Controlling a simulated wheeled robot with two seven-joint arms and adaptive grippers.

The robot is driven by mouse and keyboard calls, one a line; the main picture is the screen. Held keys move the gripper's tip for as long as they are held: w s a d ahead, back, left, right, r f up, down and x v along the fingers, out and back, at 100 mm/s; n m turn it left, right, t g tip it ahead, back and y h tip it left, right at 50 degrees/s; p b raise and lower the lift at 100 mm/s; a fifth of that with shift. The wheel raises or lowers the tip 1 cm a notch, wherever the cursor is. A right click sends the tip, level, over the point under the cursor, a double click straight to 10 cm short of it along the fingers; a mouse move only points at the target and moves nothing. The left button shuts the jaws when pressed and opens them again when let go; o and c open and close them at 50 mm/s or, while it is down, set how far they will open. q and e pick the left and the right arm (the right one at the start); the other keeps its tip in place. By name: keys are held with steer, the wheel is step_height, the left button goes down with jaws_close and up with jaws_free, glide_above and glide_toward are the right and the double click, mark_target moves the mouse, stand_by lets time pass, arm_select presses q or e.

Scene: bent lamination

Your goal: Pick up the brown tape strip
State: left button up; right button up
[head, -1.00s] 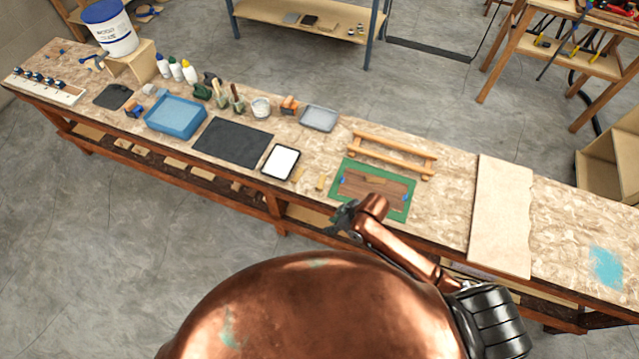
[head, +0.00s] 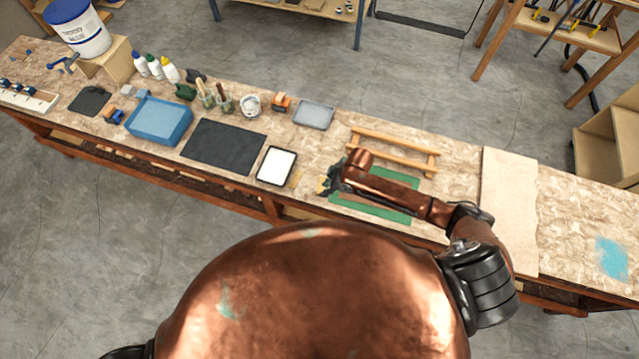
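My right gripper (head: 325,184) is over the workbench at the left edge of the green mat (head: 370,208). A small tan piece, possibly the brown tape strip (head: 320,187), shows right at its fingertips. I cannot tell whether the fingers are closed on it. Another small tan piece (head: 295,178) lies just left, beside the white tablet (head: 276,165). My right arm covers most of the mat and the brown wood strips on it. My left gripper is not in view.
A wooden rack (head: 394,150) stands behind the mat, close to my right arm. A black mat (head: 223,146), blue tray (head: 159,120) and grey tray (head: 314,115) lie to the left. A pale board (head: 508,205) lies to the right.

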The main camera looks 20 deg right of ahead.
mark_target(319, 193)
steer(key=x, duration=0.2)
steer(key=shift+w+a+f+p, duration=0.2)
steer(key=shift+a+p, duration=0.1)
steer(key=shift+p, duration=0.1)
steer(key=shift+x, duration=1.1)
steer(key=shift+w+f, duration=0.1)
steer(key=shift+f, duration=0.45)
jaws_close()
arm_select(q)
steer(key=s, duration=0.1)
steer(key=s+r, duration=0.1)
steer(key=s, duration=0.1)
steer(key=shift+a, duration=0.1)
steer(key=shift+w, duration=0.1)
